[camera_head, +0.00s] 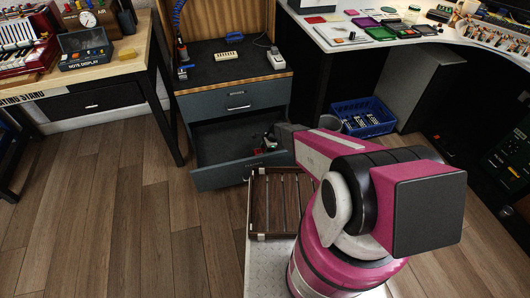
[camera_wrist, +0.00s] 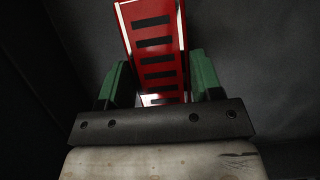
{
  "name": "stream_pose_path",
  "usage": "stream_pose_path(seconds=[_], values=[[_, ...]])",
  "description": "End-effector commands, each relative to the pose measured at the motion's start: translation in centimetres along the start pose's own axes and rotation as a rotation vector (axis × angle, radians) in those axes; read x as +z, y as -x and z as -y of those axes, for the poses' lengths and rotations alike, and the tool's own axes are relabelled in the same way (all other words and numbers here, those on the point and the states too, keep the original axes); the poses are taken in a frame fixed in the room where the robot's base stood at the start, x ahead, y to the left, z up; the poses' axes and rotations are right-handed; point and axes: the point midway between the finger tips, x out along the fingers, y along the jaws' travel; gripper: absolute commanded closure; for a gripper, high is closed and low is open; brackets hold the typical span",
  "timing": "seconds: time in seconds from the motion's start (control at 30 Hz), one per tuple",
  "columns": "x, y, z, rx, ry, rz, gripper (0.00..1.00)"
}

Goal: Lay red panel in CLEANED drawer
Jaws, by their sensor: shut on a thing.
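The red panel (camera_wrist: 155,48), with a row of dark slots, stands out from between the green fingers of my gripper (camera_wrist: 155,85) in the wrist view. My gripper is shut on it. In the head view my gripper (camera_head: 268,140) is small and partly hidden by my arm, at the right side of the open lower drawer (camera_head: 228,174) of the grey cabinet. A small bit of red shows there below the fingers. The drawer floor that I can see looks bare. I cannot read a CLEANED label, and I cannot tell whether the panel touches the drawer.
The upper drawer (camera_head: 238,99) is closed, close above the open one. A slatted wooden tray (camera_head: 275,205) lies in front of the cabinet, beside my arm. A blue basket (camera_head: 363,117) stands on the floor at right. The wooden floor at left is clear.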

Motion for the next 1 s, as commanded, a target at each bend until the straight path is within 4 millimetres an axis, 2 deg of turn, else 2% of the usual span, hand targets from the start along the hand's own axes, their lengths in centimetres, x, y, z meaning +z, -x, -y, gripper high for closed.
stream_pose_path(seconds=[0.03,0.13,0.53,0.57,0.6,0.63,1.0], values=[[-0.4,-0.9,0.2,0.001,-0.001,0.000,0.69],[-0.7,-1.7,0.1,0.000,-0.001,0.001,0.69],[-0.9,-2.1,0.1,0.000,0.000,0.001,0.69],[-0.8,-2.0,0.1,0.000,0.000,0.001,0.31],[-0.8,-2.0,0.1,0.000,0.000,0.001,0.18],[-0.8,-2.0,0.1,0.000,0.000,0.001,0.15],[-0.7,-1.4,0.0,-0.001,0.000,0.000,0.15]])
